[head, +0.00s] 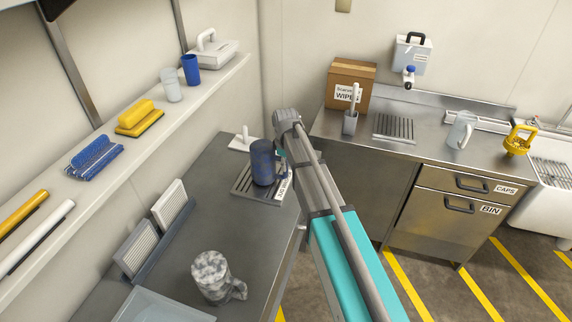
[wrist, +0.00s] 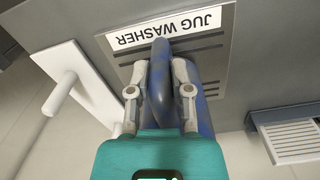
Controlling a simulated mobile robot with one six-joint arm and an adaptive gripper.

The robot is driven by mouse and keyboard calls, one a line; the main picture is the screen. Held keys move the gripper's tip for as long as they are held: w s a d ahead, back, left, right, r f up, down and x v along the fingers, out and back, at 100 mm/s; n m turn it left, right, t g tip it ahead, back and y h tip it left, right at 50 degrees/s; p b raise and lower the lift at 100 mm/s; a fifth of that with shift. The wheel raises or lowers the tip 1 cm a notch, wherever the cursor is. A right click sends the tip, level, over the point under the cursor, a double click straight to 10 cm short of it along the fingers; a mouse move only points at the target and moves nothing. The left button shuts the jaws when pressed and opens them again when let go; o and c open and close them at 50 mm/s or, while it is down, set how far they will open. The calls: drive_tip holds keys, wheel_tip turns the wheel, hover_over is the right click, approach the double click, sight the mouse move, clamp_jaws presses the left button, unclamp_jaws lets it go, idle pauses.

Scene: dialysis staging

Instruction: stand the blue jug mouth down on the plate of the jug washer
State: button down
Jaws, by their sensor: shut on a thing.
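The blue jug (head: 263,165) is dark, speckled and upright at the slotted plate (head: 241,184) of the jug washer, labelled JUG WASHER in the wrist view (wrist: 168,38). Its upper end shows no clear opening, so it looks mouth down, but the lower rim is hidden. I cannot tell whether the rim touches the plate. My gripper (wrist: 158,75) is shut on the jug's handle (wrist: 160,58), with one finger on each side. In the head view, my gripper is at the jug's right side, partly hidden by the arm.
A white handled block (head: 240,143) stands just behind the plate. A marbled grey jug (head: 212,278), a rack with white panels (head: 170,204) and a pale tray (head: 155,306) are on the same counter. The wall shelf (head: 205,88) runs along the left.

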drive_tip(key=shift+f+b, duration=0.6)
idle(1.0)
drive_tip(key=shift+c, duration=2.3)
unclamp_jaws()
drive_tip(key=shift+r, duration=0.2)
wheel_tip(320, 180, up, 17)
drive_tip(key=p, duration=1.7)
drive_tip(key=shift+f, duration=0.2)
drive_tip(key=s+d+f+m+b, duration=0.2)
drive_tip(key=s+d+m, duration=0.4)
drive_tip(key=s, duration=0.5)
drive_tip(key=s+d+f+m+b, duration=0.2)
drive_tip(key=s+d+m, duration=0.3)
drive_tip(key=s+d, duration=0.3)
drive_tip(key=s, duration=0.4)
drive_tip(key=shift+f+m, duration=0.2)
drive_tip(key=shift+m, duration=0.2)
